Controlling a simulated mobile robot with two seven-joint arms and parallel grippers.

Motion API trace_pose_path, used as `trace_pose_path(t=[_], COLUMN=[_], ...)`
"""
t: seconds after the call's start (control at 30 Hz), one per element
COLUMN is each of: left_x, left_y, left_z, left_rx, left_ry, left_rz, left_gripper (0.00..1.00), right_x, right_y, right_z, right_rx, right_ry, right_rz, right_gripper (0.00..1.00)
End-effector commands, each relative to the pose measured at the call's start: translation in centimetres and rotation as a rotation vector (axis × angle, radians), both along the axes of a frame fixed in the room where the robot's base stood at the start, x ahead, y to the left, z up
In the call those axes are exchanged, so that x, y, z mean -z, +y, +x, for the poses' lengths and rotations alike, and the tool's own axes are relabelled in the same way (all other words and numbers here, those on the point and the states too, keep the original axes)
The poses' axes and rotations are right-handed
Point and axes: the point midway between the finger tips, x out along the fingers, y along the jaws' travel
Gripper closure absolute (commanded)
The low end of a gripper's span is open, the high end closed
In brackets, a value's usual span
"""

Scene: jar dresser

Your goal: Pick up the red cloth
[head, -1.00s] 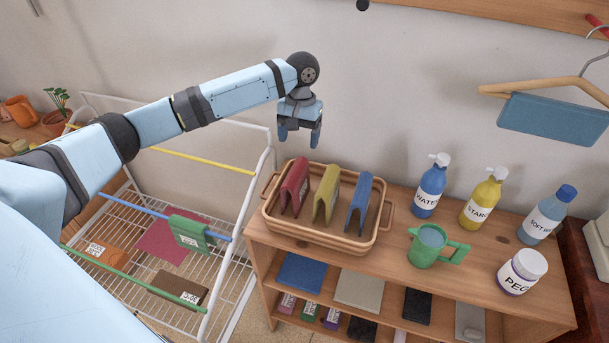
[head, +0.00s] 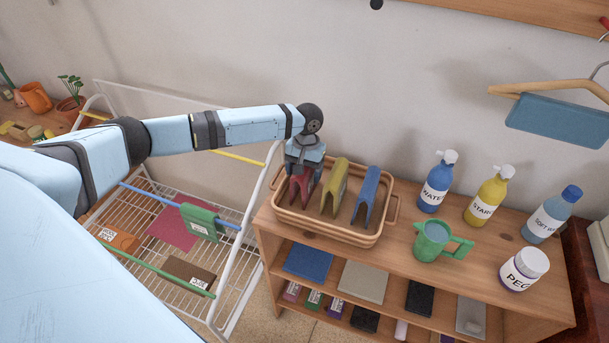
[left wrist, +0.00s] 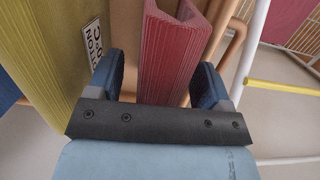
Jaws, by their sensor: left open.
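The red cloth (head: 300,188) stands folded over, like a tent, at the left end of the tan basket (head: 338,235) on the wooden dresser. My left gripper (head: 302,172) is over its top, pointing down. In the left wrist view the red cloth (left wrist: 172,55) lies between the two open dark blue fingers (left wrist: 160,88), with a gap at the sides. A yellow cloth (head: 335,187) and a blue cloth (head: 366,197) stand beside it in the basket. The yellow cloth also shows close to one finger in the left wrist view (left wrist: 50,60). My right gripper is not in view.
A green watering jug (head: 432,240), several labelled bottles (head: 436,184) and a white jar (head: 524,270) stand right of the basket. A white drying rack (head: 235,270) with cloths is at left. A blue cloth hangs on a hanger (head: 560,118) at upper right.

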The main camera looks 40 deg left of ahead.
Motion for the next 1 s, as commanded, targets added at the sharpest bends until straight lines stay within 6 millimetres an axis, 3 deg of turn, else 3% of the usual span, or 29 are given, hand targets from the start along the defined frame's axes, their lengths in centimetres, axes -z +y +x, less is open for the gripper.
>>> trace_pose_path(t=[0.23,0.47,0.77,1.0], left_x=[0.2,0.1,0.0,-1.9], left_y=[0.0,0.0,0.0,0.0], left_z=[0.0,0.0,0.0,0.0], left_rx=[0.000,0.000,0.000,0.000], left_ry=[-0.001,0.000,-0.001,-0.002], left_rz=[-0.001,-0.001,-0.001,-0.001], left_gripper=[0.29,0.81,0.82,0.82], right_x=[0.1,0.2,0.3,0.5], right_y=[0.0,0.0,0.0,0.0], right_z=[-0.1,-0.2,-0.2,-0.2], right_rx=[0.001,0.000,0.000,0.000], right_ry=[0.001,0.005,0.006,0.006], right_rz=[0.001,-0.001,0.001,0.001], right_gripper=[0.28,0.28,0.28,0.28])
